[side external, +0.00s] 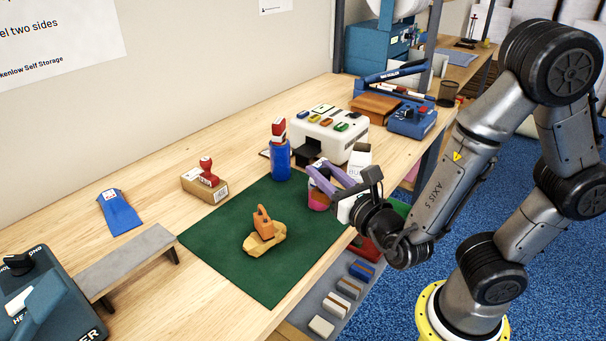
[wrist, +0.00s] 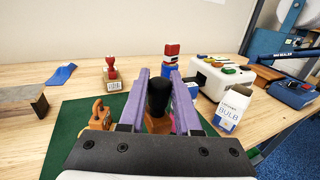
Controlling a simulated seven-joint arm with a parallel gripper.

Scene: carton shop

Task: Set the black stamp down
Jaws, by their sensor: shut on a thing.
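The black stamp (wrist: 158,92) has a rounded black handle above a wooden base. In the wrist view it stands upright between the two purple fingers of my gripper (wrist: 159,76), which is shut on it. I cannot tell whether the stamp's underside touches anything.
A blue cup (side external: 280,160) holds a red-topped stamp at the mat's back. A red-handled stamp on a box (side external: 205,183) stands left. A white bulb box (wrist: 232,108) is close right of my gripper. The mat's left part is clear.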

